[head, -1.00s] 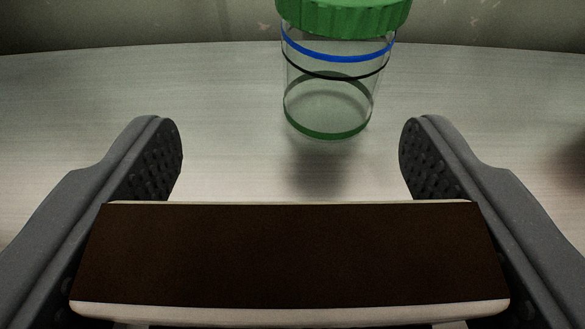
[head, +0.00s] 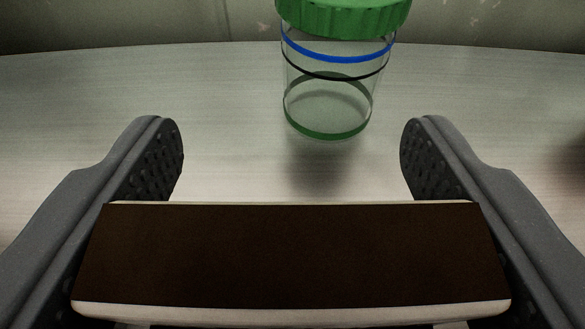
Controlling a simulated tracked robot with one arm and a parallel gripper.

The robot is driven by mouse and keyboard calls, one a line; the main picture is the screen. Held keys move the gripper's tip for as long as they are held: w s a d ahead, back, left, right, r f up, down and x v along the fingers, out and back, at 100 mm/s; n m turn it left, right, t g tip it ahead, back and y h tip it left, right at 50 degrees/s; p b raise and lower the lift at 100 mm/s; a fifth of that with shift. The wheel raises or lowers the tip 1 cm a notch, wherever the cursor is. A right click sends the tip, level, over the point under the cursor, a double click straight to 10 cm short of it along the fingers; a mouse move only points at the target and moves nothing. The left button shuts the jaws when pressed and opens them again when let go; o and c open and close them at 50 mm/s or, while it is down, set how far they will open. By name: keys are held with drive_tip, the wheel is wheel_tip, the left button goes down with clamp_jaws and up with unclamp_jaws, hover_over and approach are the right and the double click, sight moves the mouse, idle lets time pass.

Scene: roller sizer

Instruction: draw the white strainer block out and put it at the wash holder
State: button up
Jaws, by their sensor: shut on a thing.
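My gripper (head: 292,160) fills the lower part of the head view, its two grey fingers with dark studded pads set wide apart. Between them, near the camera, is a wide block (head: 290,308) with pale off-white edges and a dark brown face. The fingers press on its left and right ends, so the gripper is shut on it. The block's underside is hidden. I cannot tell for sure that it is the white strainer block. No wash holder can be made out in this view.
A clear jar (head: 330,95) with a green lid, a blue band and a black band stands beyond the fingertips on a pale surface (head: 120,85). A greenish wall (head: 140,20) rises behind. The surface is clear left of the jar. A dark blur shows at the right edge.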

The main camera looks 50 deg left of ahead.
sight(290, 264)
drive_tip(key=shift+f+b, duration=0.6)
drive_tip(key=shift+f, duration=1.85)
drive_tip(key=o, duration=1.1)
drive_tip(key=shift+s, duration=0.1)
drive_tip(key=v, duration=1.3)
drive_tip(key=shift+s+d+p, duration=0.2)
drive_tip(key=shift+d+p, duration=0.05)
drive_tip(key=shift+p, duration=0.05)
